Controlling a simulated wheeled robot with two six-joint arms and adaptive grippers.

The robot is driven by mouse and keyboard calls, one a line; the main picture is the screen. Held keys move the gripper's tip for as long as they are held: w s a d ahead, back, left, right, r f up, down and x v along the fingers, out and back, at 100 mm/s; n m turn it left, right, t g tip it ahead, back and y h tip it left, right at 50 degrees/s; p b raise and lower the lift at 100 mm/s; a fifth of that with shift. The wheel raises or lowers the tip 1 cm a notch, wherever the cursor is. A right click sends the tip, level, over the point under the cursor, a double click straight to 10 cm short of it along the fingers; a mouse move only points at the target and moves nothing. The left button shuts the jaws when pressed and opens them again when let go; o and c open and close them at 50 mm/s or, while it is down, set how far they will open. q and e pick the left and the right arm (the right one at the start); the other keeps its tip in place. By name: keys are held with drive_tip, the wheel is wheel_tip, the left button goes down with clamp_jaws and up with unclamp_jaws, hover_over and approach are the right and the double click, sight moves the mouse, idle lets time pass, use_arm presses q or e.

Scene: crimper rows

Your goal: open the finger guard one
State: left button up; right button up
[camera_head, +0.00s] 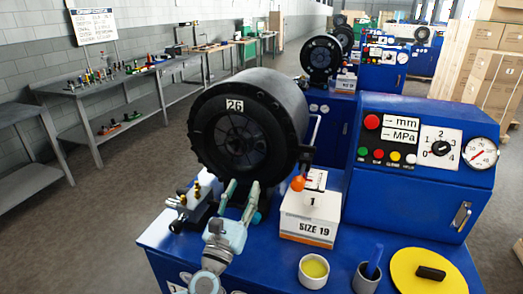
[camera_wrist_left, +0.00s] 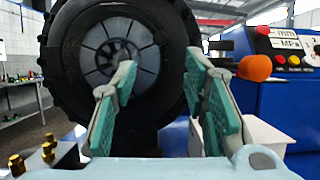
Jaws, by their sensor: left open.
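The crimper head is a big black drum marked 26 (camera_head: 240,135) with a round dark face. It fills the left of the wrist view (camera_wrist_left: 122,50). An orange knob (camera_head: 298,183) on a short dark stem sits at the drum's lower right. It also shows in the left wrist view (camera_wrist_left: 254,67), right of my fingers. I cannot tell for sure which part is the finger guard. My left gripper (camera_head: 240,192) is open and empty in front of the drum's lower face; its green-padded fingers also show in the wrist view (camera_wrist_left: 160,88). My right gripper is not in view.
A white SIZE 19 box (camera_head: 308,228) with a 1 label stands on the blue bench close to the knob. Brass fittings (camera_head: 190,198) are left of my gripper. A control panel (camera_head: 430,140) stands behind.

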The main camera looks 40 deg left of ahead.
sight(260, 146)
use_arm(q)
drive_tip(key=p+x, duration=0.2)
drive_tip(key=x, duration=1.2)
drive_tip(key=shift+w, duration=0.1)
clamp_jaws()
